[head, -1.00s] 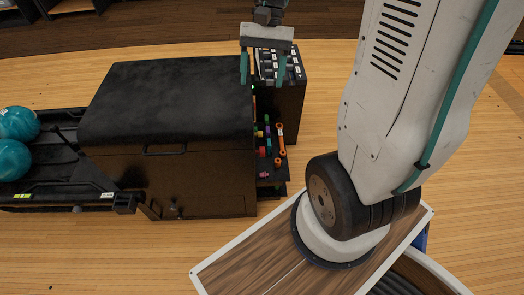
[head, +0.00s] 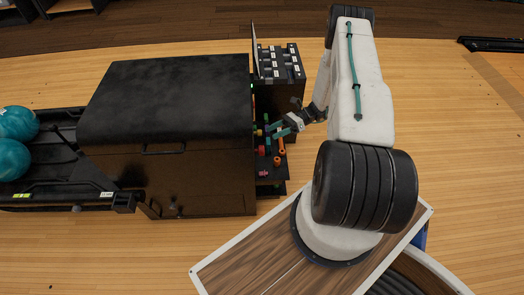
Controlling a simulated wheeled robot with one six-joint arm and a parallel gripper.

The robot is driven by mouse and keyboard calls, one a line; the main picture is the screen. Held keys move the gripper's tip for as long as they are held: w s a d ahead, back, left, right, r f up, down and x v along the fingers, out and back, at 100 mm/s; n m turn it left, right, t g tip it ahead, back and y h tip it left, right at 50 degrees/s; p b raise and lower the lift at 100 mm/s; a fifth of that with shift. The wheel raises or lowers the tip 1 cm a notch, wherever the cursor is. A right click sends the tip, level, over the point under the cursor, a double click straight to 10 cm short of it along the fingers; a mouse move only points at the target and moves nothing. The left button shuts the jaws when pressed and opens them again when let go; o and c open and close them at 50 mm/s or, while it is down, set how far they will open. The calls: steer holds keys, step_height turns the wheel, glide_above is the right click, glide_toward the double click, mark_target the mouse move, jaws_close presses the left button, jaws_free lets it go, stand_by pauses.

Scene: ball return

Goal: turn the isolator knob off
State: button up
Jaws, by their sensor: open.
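The machine's right side has a recessed shelf with several small coloured parts close together. A small red knob-like part (head: 261,150) shows there. It may be the isolator knob, but it is too small to be sure or to read its position. My gripper (head: 276,129) has two teal fingers, spread apart and pointing left toward this side. It is just above and right of the red part in the picture. I cannot tell whether it touches anything. The fingers hide some of the coloured parts.
Orange handle-like parts (head: 281,147) and a pink part (head: 263,173) are close to my gripper. The black machine hood (head: 168,100) stands left. A black box with labelled slots (head: 291,62) and a raised lid (head: 255,48) stand behind. Teal balls (head: 14,160) lie far left.

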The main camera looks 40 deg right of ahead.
mark_target(262, 150)
step_height(262, 150, down, 12)
steer(key=s+d+f+m+t, duration=0.1)
steer(key=d+m+t, duration=0.1)
steer(key=m+t, duration=0.5)
steer(key=shift+m+g+h, duration=0.3)
steer(key=shift+m, duration=0.1)
steer(key=x, duration=0.8)
steer(key=shift+s+r, duration=0.15)
steer(key=shift+s, duration=0.05)
steer(key=c, duration=1)
